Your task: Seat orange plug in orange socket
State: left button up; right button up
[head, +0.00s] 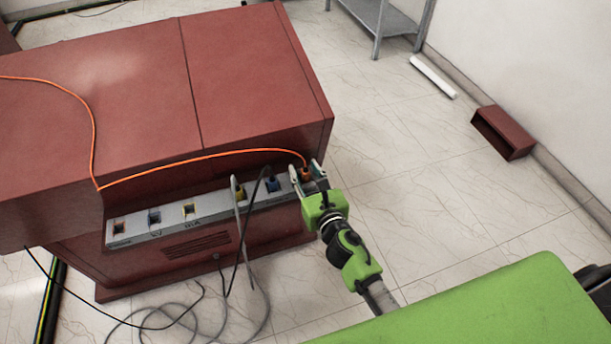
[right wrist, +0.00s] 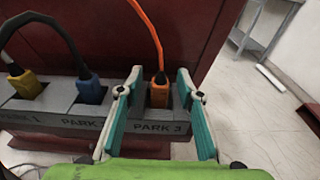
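The orange plug (head: 306,175) with its orange cable stands in the rightmost slot of the grey panel on the red cabinet. In the right wrist view this plug (right wrist: 159,92) is in the slot marked PARK 3. My right gripper (head: 306,168) is open. In the right wrist view its fingers (right wrist: 160,73) stand on either side of the plug, with gaps visible on both sides. The orange socket (head: 119,228) is at the far left end of the panel and looks empty. My left gripper is not in view.
A yellow plug (head: 239,192) and a blue plug (head: 272,184) stand in neighbouring park slots. Blue (head: 154,217) and yellow (head: 189,211) sockets look empty. The orange cable (head: 200,160) arcs over the cabinet (head: 250,70). Grey and black cables hang in front of the panel.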

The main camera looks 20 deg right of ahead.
aim_at(306, 173)
grip_shut()
jog(key=shift+r, duration=0.45)
jog(key=r+p, duration=0.2)
jog(key=r, duration=0.1)
jog(key=shift+s+a+r, duration=0.1)
jog(key=shift+s+r, duration=0.2)
jog(key=shift+s, duration=0.1)
jog(key=s+a+r+p, duration=0.1)
jog(key=s+r, duration=0.3)
jog(key=s, duration=0.2)
jog(key=s+a+r, duration=0.2)
jog(key=s+r, duration=0.2)
jog(key=s, duration=0.3)
jog(key=shift+r+p, duration=0.3)
jog(key=shift+p, duration=0.05)
